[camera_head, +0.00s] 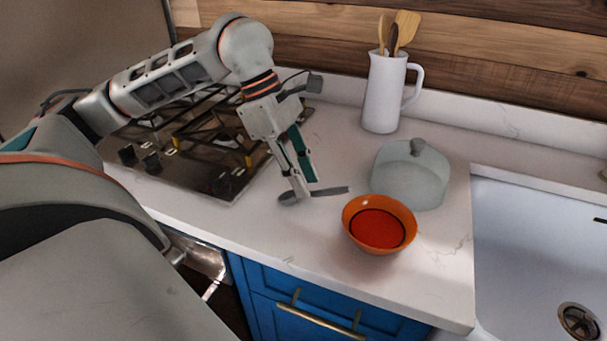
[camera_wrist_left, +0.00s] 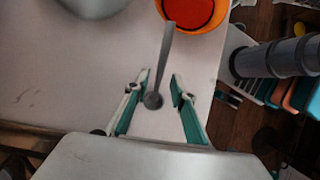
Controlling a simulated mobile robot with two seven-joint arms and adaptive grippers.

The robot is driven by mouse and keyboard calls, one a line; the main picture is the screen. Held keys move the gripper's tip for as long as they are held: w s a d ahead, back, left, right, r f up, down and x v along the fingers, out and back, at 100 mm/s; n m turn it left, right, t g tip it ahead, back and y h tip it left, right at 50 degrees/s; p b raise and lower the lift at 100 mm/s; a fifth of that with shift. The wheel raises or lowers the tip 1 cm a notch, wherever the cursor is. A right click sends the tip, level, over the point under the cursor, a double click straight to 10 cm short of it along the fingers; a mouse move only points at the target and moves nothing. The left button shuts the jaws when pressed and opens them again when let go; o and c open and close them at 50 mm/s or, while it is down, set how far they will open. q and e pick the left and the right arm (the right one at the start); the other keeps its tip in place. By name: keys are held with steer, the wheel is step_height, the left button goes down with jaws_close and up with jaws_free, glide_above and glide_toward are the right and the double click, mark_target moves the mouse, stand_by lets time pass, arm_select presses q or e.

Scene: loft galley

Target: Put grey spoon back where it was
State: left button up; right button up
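The grey spoon (camera_head: 330,191) lies on the white countertop beside the orange bowl (camera_head: 379,224). Its round end is to the left and its handle points right, towards the bowl. My left gripper (camera_head: 305,193) reaches down over the spoon. In the left wrist view the fingers of my left gripper (camera_wrist_left: 160,77) are apart, with the round end of the grey spoon (camera_wrist_left: 153,100) between them and a gap on each side. The handle runs up towards the orange bowl (camera_wrist_left: 222,27), which holds something red. My right gripper is in neither view.
A translucent domed cover (camera_head: 411,178) stands behind the bowl. A white pitcher (camera_head: 384,95) with wooden utensils is by the wall. A gas hob (camera_head: 205,178) lies left, a white sink (camera_head: 535,240) right. The counter's front edge is close to the bowl.

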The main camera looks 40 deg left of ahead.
arm_select(q)
steer(key=shift+r, duration=0.15)
steer(key=shift+r, duration=0.25)
steer(key=p+v, duration=0.2)
steer(key=v, duration=0.9)
steer(key=shift+a+r+p, duration=0.15)
steer(key=shift+r+p, duration=0.15)
steer(key=shift+p, duration=0.05)
steer(key=shift+s, duration=0.15)
